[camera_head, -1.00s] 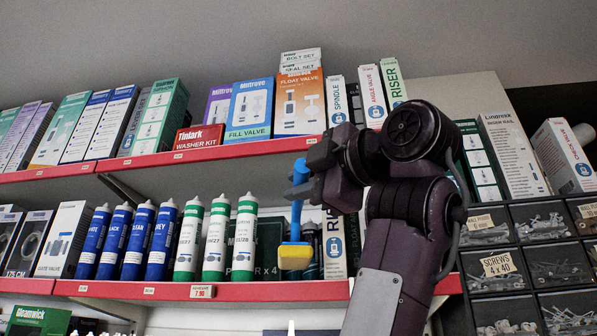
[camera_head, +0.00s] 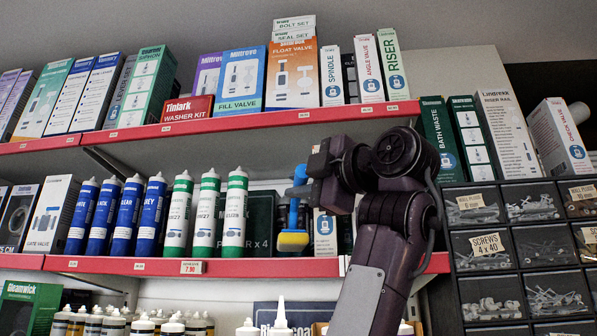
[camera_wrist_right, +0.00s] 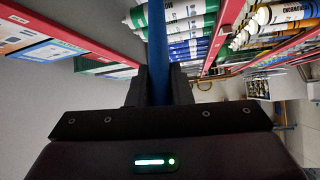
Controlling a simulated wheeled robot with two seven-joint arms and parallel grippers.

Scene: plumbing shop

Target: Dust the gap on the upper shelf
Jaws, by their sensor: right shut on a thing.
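The upper shelf (camera_head: 240,123) has a red front edge and carries a row of valve and fitting boxes. A low red washer kit box (camera_head: 188,110) lies between a green siphon box (camera_head: 147,88) and a blue fill valve box (camera_head: 238,80), with open space above it. My right gripper (camera_head: 306,190) is shut on a blue-handled duster (camera_head: 293,215) with a yellow pad at its lower end. It holds the duster below the upper shelf, in front of the lower shelf's goods. The blue handle (camera_wrist_right: 157,50) stands between the fingers in the wrist view. My left gripper is out of view.
The lower shelf (camera_head: 120,265) carries blue tubes (camera_head: 128,220), white tubes with green caps (camera_head: 206,215) and dark boxes partly hidden by my arm. Clear drawers of screws (camera_head: 485,245) stand at the right, with tall boxes (camera_head: 510,130) above them.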

